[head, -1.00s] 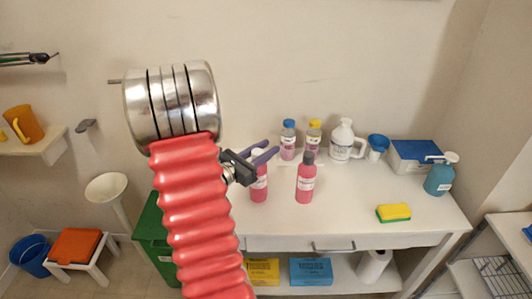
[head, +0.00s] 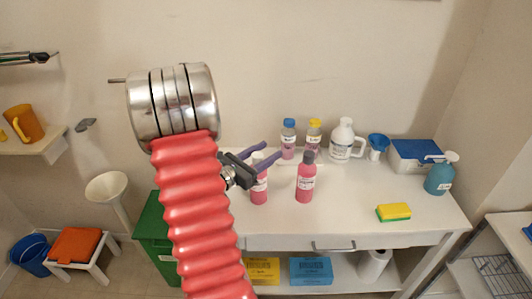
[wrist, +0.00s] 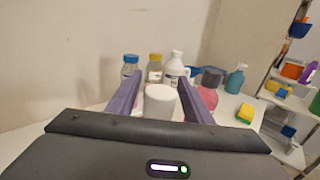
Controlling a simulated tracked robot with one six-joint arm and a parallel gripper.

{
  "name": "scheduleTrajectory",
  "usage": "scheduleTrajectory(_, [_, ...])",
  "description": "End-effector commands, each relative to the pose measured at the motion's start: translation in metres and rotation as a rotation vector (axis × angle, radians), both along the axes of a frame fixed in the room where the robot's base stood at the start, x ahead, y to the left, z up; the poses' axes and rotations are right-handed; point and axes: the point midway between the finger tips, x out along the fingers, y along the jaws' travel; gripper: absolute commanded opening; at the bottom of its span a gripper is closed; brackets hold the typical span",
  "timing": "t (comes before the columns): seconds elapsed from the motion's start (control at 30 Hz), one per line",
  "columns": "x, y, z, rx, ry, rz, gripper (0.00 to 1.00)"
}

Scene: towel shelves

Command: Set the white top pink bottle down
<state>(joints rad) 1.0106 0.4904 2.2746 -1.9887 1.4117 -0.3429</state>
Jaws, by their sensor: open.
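The white top pink bottle (head: 259,188) stands upright on the white table, left of the pink bottle with a dark grey top (head: 306,180). My gripper (head: 271,151) is open at the height of its white top, with one purple finger on either side. In the wrist view the white top (wrist: 160,102) shows between the spread fingers (wrist: 163,92), with gaps on both sides. The bottle's lower body is hidden there by my gripper's body.
Behind stand a blue-capped bottle (head: 288,140), a yellow-capped bottle (head: 313,139) and a white jug (head: 343,141). A blue funnel (head: 378,142), blue-lidded box (head: 415,155), teal pump bottle (head: 440,176) and yellow sponge (head: 394,211) are further right. The table front (head: 350,222) is clear.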

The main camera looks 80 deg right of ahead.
Motion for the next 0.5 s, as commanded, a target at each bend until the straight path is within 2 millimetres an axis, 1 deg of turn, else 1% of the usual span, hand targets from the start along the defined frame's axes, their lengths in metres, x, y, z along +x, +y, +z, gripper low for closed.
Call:
scheduleTrajectory(0.23, [0.002, 0.002, 0.002, 0.000, 0.000, 0.002, 0.46])
scheduleTrajectory(0.37, [0.009, 0.012, 0.002, 0.000, 0.000, 0.003, 0.46])
scheduleTrajectory(0.5, [0.018, 0.027, 0.002, 0.001, 0.000, 0.004, 0.46])
